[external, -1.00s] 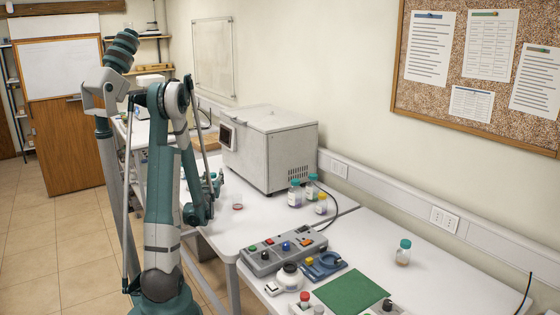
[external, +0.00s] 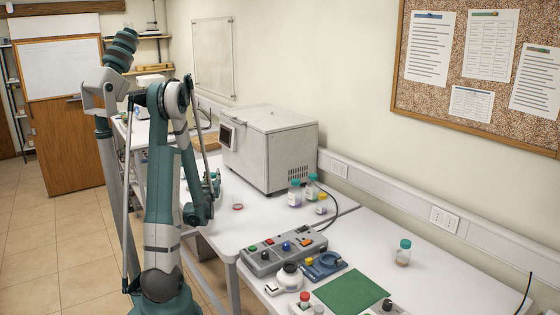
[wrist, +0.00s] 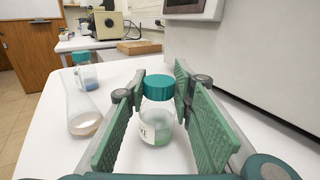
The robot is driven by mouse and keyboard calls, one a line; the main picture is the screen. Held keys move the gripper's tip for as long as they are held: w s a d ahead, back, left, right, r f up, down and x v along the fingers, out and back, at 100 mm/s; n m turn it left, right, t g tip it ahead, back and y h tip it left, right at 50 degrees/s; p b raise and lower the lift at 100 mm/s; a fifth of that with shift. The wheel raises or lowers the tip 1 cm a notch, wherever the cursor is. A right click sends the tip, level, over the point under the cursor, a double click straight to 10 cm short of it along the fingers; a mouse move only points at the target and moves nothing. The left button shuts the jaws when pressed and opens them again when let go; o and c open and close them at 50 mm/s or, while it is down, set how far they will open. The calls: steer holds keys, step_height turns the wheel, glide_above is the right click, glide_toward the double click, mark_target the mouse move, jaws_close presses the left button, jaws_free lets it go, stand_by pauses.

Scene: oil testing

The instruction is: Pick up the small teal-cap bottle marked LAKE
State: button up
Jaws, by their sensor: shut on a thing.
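A small bottle (wrist: 157,120) with a teal cap stands upright between the fingers in the wrist view. Its white label shows only the letters "KE" at the left edge; the rest is turned away. It holds a pale greenish liquid. My gripper (wrist: 155,115) is shut on this bottle, with green ribbed pads on both sides of it. In the external view my gripper (external: 213,183) is at the far table, left of the white box machine, and the held bottle is hard to make out there.
A flask (wrist: 82,108) and a teal-capped bottle with blue liquid (wrist: 87,72) stand left of my gripper. The white machine (external: 268,150) stands close on the right. Several capped bottles (external: 295,194) stand before it, and a small dish (external: 238,206) lies nearby.

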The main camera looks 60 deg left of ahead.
steer(key=shift+r, duration=0.3)
steer(key=shift+c, duration=0.9)
steer(key=shift+r+p, duration=1.65)
steer(key=shift+r, duration=3)
